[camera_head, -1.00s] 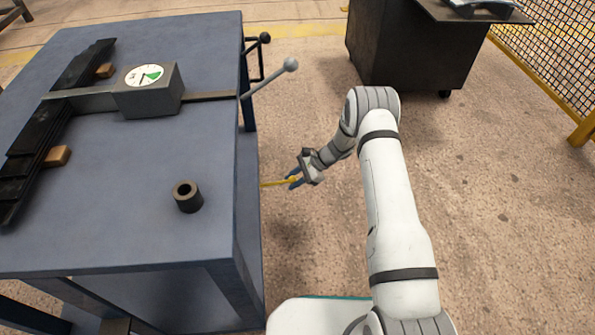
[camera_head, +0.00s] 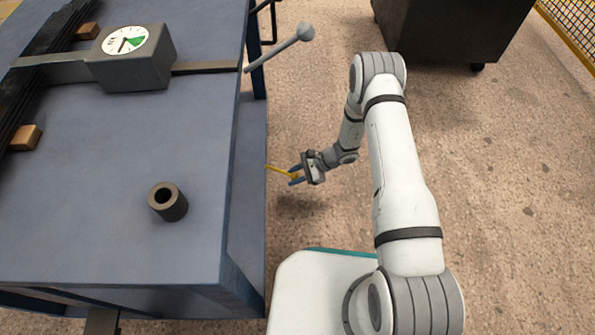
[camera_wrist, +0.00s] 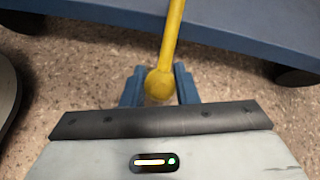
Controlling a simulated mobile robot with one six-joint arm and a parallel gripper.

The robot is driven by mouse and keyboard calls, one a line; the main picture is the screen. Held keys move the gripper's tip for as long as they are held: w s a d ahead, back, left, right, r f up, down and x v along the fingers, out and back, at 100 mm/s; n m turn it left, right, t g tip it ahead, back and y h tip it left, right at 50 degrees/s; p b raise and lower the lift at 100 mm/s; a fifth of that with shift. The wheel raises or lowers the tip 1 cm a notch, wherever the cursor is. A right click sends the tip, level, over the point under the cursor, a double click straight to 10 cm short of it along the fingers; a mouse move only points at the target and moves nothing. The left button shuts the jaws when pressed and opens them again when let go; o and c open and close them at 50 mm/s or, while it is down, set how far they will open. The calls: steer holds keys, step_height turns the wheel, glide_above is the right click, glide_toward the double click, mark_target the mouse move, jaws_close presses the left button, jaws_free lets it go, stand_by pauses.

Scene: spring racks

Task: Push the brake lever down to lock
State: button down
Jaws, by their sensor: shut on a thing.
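The brake lever (camera_head: 278,170) is a thin yellow bar that sticks out from the right side of the blue bench, low down. It slopes slightly downward to its free end. My gripper (camera_head: 295,176) is shut on that end, with its blue fingers on either side. In the wrist view the yellow lever (camera_wrist: 172,36) runs down from the top, and its round knob sits between the two blue fingertips (camera_wrist: 159,86). The lever's mount on the bench is hidden in both views.
The blue bench (camera_head: 180,120) carries a dial gauge box (camera_head: 135,75) and a dark hollow cylinder (camera_head: 168,202). A grey ball-ended lever (camera_head: 280,47) juts from its right side above my gripper. A dark cabinet (camera_head: 455,30) stands at the back. Speckled floor to the right is open.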

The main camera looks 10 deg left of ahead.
steer(key=shift+s+a+f, duration=0.25)
steer(key=shift+s+f, duration=0.1)
steer(key=shift+d+f, duration=0.1)
steer(key=shift+d, duration=0.05)
steer(key=c, duration=1.2)
jaws_free()
steer(key=shift+w, duration=0.2)
steer(key=shift+o, duration=0.2)
steer(key=p+v, duration=0.2)
steer(key=v, duration=0.5)
steer(key=shift+d+r+p, duration=0.3)
steer(key=shift+p, duration=0.05)
